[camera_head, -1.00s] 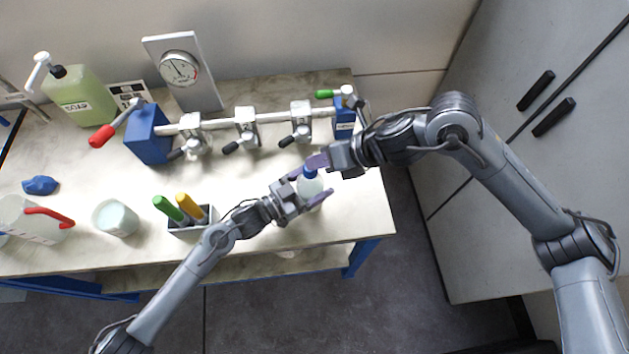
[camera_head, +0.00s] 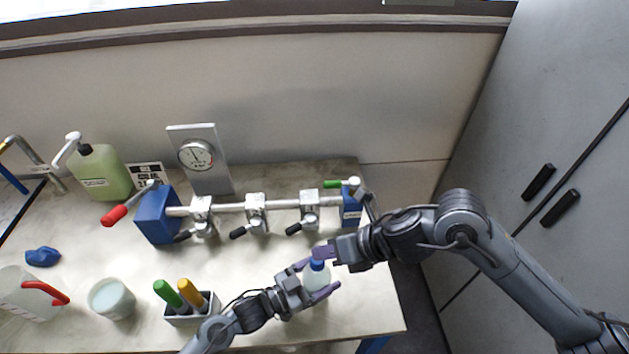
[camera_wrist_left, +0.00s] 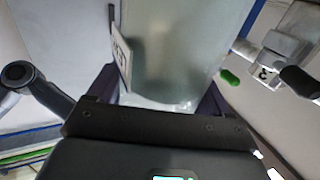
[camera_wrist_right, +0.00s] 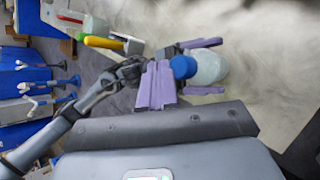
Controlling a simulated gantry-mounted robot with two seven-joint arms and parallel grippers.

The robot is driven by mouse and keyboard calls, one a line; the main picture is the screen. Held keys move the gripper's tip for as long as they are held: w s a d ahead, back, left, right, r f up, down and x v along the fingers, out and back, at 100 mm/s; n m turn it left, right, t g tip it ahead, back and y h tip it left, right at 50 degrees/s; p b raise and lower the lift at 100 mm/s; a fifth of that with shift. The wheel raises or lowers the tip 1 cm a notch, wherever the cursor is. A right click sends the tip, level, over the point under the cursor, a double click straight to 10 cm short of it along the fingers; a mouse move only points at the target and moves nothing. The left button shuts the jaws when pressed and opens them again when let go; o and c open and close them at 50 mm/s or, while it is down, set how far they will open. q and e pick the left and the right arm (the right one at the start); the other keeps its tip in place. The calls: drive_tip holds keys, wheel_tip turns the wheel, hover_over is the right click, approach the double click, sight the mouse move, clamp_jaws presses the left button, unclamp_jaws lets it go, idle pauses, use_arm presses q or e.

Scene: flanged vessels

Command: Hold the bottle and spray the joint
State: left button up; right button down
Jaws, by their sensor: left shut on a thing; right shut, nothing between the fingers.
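A small translucent bottle (camera_head: 316,280) with a blue cap (camera_head: 317,265) is at the front right of the bench. My left gripper (camera_head: 312,283) is shut around its body. The bottle fills the left wrist view (camera_wrist_left: 185,45), with part of a label showing. In the right wrist view the bottle (camera_wrist_right: 209,67) has its cap toward my right gripper (camera_wrist_right: 156,85), which is shut and empty close beside the cap. I cannot tell whether they touch. Behind them, a horizontal pipe (camera_head: 280,206) carries three clamped joints (camera_head: 256,213) between blue end blocks (camera_head: 156,216).
A pressure gauge (camera_head: 196,155), a green soap bottle (camera_head: 104,172), a cup (camera_head: 111,299), a marker holder (camera_head: 190,308) and a red-handled jug (camera_head: 28,293) stand left on the bench. A grey cabinet (camera_head: 560,130) is at right. Bench between pipe and holder is clear.

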use_arm(q)
drive_tip(key=o, duration=1.3)
drive_tip(key=shift+f, duration=0.1)
drive_tip(key=shift+s+a, duration=0.1)
